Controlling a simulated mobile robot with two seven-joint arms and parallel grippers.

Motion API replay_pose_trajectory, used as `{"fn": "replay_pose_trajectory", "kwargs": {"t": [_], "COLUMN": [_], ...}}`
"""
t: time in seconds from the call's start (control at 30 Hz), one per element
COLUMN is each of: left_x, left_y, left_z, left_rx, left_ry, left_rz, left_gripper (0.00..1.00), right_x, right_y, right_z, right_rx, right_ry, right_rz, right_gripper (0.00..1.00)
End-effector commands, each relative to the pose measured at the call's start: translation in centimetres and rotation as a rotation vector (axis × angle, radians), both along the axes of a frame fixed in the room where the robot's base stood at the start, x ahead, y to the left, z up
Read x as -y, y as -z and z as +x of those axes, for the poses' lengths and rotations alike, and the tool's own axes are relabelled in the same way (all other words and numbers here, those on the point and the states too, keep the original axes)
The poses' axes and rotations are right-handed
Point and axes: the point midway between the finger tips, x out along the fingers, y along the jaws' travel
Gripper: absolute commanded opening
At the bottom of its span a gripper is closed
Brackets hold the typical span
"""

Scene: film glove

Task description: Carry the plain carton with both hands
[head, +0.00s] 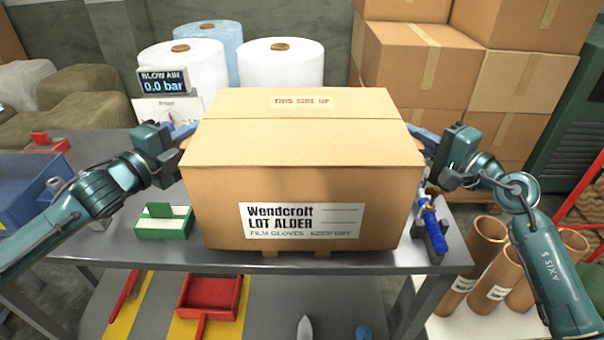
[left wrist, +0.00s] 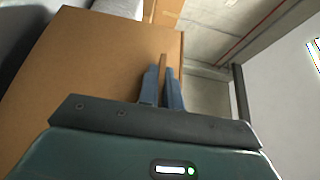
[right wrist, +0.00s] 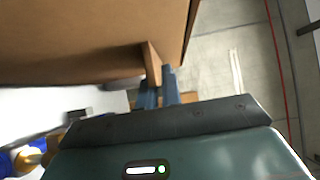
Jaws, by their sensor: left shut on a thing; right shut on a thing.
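The plain carton (head: 300,185) is a large closed brown box with a "Wendcroft LOT ALDER" label on its front and a "THIS SIDE UP" strip on top. It looks upright and roughly level over the grey table (head: 140,253). Whether its underside touches the table I cannot tell. My left gripper (head: 183,133) is at its left side, shut on a thin brown tab that shows in the left wrist view (left wrist: 162,68). My right gripper (head: 421,136) is at its right side, shut on a similar tab in the right wrist view (right wrist: 152,62). The carton's back is hidden.
A green tray (head: 163,226) lies left of the carton and a blue-handled tool (head: 430,215) close on its right. A pressure display (head: 164,80) and film rolls (head: 281,65) stand behind. Stacked boxes (head: 415,65) are back right, cardboard tubes (head: 480,250) right. A red tray (head: 209,297) is below.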

Motion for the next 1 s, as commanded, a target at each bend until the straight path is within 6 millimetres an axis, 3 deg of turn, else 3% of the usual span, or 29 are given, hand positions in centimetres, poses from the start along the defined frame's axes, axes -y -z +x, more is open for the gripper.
{"fn": "replay_pose_trajectory", "kwargs": {"t": [0.63, 1.0], "left_x": [0.0, 0.0], "left_y": [-0.4, -3.6], "left_z": [0.0, 0.0], "left_rx": [0.003, 0.004], "left_ry": [0.0, 0.0], "left_rz": [-0.001, -0.001], "left_gripper": [0.0, 0.0], "right_x": [0.0, 0.0], "right_y": [-0.3, -3.5], "right_z": [0.0, 0.0], "right_rx": [0.001, 0.001], "right_ry": [0.001, 0.001], "right_rz": [0.001, 0.0], "right_gripper": [0.0, 0.0]}}
